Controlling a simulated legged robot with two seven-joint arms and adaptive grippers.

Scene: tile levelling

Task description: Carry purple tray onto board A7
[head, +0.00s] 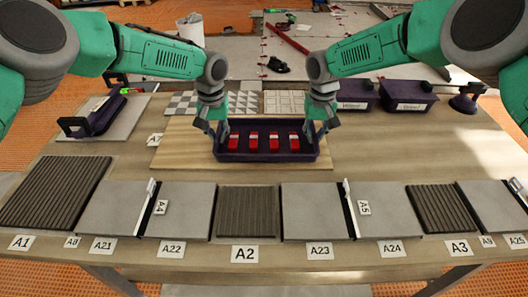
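The purple tray (265,156) is dark, with several red blocks (269,142) standing in a row inside it. It is over the right part of a pale wooden board (185,155), with the A7 label (154,140) at the board's left edge. I cannot tell whether the tray rests on the board or hangs just above it. My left gripper (214,130) is at the tray's left end and my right gripper (320,130) at its right end. Fingers point down on both sides of each end wall; how tightly they close is too small to tell.
Grey and ribbed tiles (248,211) line the table's front edge, with upright white-topped pieces (146,206) between some. Patterned tiles (195,104) lie behind the board. Dark bins (408,96) stand back right. A dark tool (95,116) lies on a slab at left.

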